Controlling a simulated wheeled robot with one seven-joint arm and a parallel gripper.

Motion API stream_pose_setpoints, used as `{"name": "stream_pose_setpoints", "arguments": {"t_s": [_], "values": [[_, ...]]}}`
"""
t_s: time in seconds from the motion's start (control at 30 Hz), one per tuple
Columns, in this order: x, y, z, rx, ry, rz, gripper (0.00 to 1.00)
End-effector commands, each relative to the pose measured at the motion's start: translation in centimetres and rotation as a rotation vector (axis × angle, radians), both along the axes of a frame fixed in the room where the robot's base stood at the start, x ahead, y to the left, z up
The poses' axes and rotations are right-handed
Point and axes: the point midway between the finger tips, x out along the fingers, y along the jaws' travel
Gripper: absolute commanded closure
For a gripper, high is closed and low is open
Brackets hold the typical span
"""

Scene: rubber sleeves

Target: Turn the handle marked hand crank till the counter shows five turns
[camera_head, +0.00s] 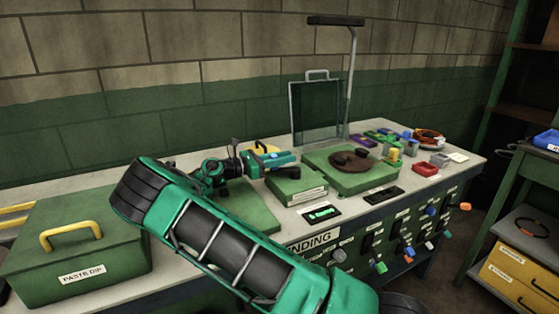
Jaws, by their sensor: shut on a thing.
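My arm reaches across the front of the bench, and its bulky green and black elbow hides much of the left part. My gripper (243,165) shows small behind the arm, among dark and teal parts over a green base plate (252,212). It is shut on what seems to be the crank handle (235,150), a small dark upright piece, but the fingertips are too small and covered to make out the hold. No "hand crank" lettering is readable. A dark plate with green marks (322,213), perhaps the counter, lies at the bench front; I cannot read its number.
A green lidded box marked "PASTE DIP" (75,252) stands left. A green block with a dark disc (350,163), a framed panel (317,112) and a tall post stand right of my gripper. Small coloured parts crowd the right end. A shelf (530,232) stands beyond.

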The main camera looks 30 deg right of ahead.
Motion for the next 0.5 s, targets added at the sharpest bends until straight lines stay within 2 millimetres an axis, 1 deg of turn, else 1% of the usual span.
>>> {"name": "stream_pose_setpoints", "arguments": {"t_s": [0.27, 0.3, 0.33, 0.37, 0.5], "values": [[0.1, 0.04, -0.16, 0.003, 0.001, 0.003, 1.0], [0.09, 0.01, -0.16, 0.003, 0.001, 0.003, 0.72], [0.08, -0.01, -0.16, 0.003, 0.001, 0.003, 0.64], [0.06, -0.06, -0.15, 0.003, 0.001, 0.002, 0.6], [-0.03, -0.27, -0.09, 0.002, 0.0, -0.001, 0.6]]}}
